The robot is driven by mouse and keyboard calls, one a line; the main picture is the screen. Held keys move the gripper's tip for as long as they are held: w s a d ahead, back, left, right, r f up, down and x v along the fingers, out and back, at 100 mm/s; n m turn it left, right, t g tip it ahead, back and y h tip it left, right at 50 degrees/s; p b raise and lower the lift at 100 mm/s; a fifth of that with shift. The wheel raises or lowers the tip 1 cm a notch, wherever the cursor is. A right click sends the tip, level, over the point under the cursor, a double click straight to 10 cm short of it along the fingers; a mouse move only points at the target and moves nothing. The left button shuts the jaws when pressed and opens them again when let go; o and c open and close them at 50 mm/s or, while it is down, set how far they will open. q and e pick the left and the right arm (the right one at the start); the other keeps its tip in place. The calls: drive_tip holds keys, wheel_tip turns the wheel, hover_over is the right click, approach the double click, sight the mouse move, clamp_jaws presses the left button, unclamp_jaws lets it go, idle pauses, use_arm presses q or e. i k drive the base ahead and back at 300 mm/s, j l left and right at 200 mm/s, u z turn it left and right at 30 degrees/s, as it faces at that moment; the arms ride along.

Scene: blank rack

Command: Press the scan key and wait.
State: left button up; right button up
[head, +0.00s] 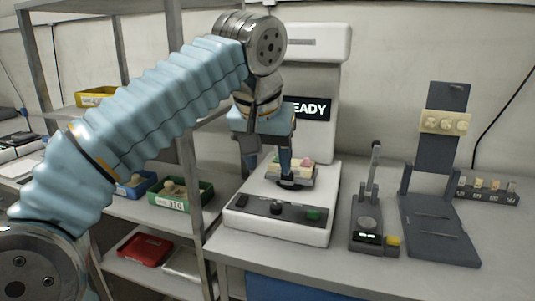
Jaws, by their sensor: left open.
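A white scanner (325,85) stands on the bench, its display (312,107) showing "EADY" with the left edge hidden by my arm. Its front panel has a dark key (241,200), a round knob (276,208) and a green key (314,215); any labels are too small to read. A pale block with coloured pieces (302,168) sits on the scanner's platform. My left gripper (268,170) is open, pointing down over the platform at the block's left. I cannot tell whether a finger touches the block. My right gripper is out of view.
Right of the scanner are a small lever device (366,225) with a yellow button, a dark stand (436,230) holding a beige block, and a dark rack (487,190). At left, shelves hold a green bin (180,195), a blue bin (136,184) and a red tray (144,248).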

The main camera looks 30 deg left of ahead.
sight(312, 214)
drive_tip(key=k, duration=1)
